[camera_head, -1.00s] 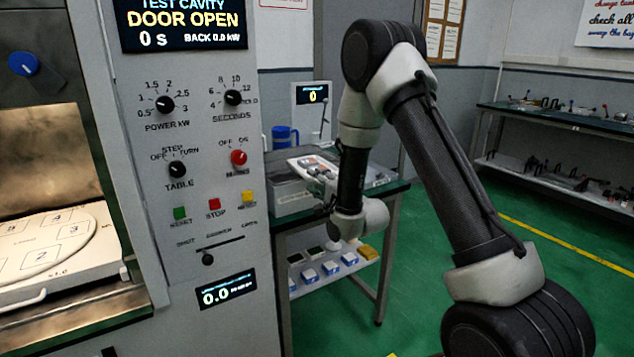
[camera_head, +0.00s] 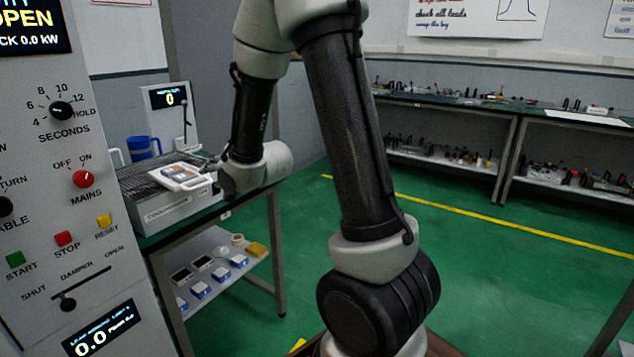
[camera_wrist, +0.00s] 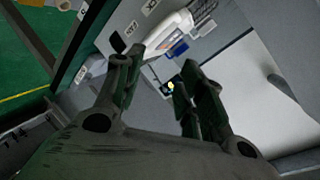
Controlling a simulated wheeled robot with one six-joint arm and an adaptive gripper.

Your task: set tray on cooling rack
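The tray (camera_head: 182,183) is white, with several small grey and orange items on it. In the head view it appears to lie flat on the cooling rack (camera_head: 150,190), over the right part of its dark mesh top. My gripper is just to the right of the tray in the head view, largely hidden behind my wrist link. In the wrist view my gripper (camera_wrist: 158,85) has its two dark fingers apart, with nothing seen between them. I cannot tell whether the gripper touches the tray.
A blue mug (camera_head: 143,147) and a display box (camera_head: 170,97) reading 0 stand behind the rack. A lower shelf (camera_head: 215,275) holds several small boxes. Green floor is open to the right, before the back benches (camera_head: 480,108).

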